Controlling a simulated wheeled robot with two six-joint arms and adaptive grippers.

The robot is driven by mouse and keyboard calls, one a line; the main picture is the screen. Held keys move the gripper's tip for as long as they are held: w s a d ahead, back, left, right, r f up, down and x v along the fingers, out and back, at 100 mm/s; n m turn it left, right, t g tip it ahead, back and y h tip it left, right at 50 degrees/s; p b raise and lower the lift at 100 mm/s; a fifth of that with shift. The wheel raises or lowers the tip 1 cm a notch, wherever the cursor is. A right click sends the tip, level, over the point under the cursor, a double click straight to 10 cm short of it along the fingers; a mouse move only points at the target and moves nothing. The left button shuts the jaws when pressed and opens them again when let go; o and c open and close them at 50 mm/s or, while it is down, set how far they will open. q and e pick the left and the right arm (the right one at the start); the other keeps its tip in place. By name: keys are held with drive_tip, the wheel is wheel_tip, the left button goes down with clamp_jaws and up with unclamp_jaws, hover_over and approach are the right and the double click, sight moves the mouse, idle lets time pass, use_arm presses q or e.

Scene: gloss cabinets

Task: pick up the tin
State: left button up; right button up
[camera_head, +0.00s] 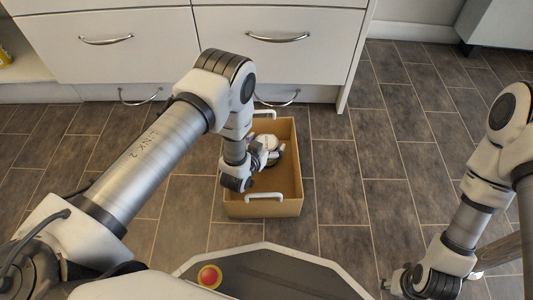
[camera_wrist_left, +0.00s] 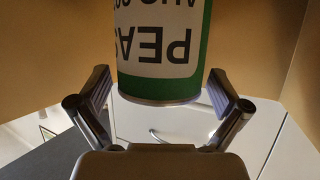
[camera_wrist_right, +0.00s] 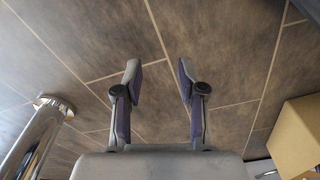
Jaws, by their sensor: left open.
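The tin shows in the left wrist view (camera_wrist_left: 160,50), with a green and white label whose lettering appears upside down. It is inside the brown open box (camera_head: 290,185). My left gripper (camera_head: 270,152) is down in the box. Its fingers (camera_wrist_left: 158,85) are open, one to each side of the tin's near end, with gaps showing between fingers and tin. In the head view the gripper and arm cover much of the tin. My right gripper (camera_wrist_right: 157,75) is open and empty above the floor, at the lower right of the head view.
The box has white handles (camera_head: 264,196) and stands on the dark tiled floor before white drawers (camera_head: 280,40). Its side also shows in the right wrist view (camera_wrist_right: 297,135). A metal cylindrical post (camera_wrist_right: 38,135) stands left in that view. Floor right of the box is clear.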

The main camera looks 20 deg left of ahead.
use_arm(q)
drive_tip(key=c, duration=1.6)
